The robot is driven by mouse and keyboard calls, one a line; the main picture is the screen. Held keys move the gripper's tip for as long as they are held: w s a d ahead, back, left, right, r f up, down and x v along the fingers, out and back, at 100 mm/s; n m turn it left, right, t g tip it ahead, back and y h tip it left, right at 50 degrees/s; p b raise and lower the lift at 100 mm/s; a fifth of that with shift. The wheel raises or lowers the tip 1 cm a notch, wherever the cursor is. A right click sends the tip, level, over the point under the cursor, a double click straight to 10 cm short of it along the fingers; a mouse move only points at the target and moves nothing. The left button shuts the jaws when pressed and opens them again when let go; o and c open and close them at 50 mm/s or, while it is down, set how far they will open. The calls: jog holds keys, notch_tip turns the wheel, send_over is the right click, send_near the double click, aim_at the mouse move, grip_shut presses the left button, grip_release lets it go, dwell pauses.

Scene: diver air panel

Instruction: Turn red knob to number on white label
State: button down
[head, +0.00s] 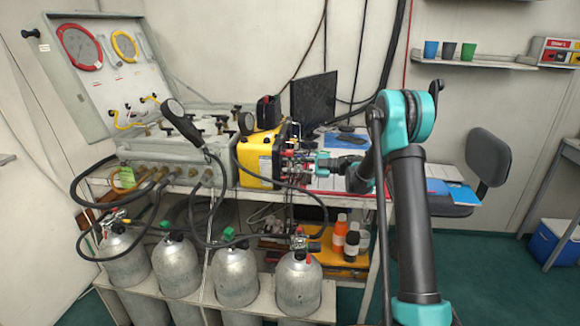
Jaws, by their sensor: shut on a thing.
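A yellow air panel unit (258,158) stands on the bench, with its panel face turned to the right and seen almost edge-on. Small red and metal fittings (287,153) stick out from that face. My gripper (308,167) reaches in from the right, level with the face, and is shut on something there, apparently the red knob. The fingers and fittings hide the knob, so its setting cannot be read. A pale label shows on the unit's near side, but its print is too small to read, and I cannot tell whether it is the white label.
Black hoses (225,165) run from the open grey case (165,145) past the yellow unit. Several silver cylinders (235,275) stand in front of the bench. A dark monitor (314,98) is behind my gripper. Bottles (341,233) stand below.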

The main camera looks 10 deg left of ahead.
jog(key=c, duration=1.3)
grip_release()
jog(key=shift+c, duration=0.2)
jog(key=d, duration=1.2)
jog(key=shift+r, duration=0.15)
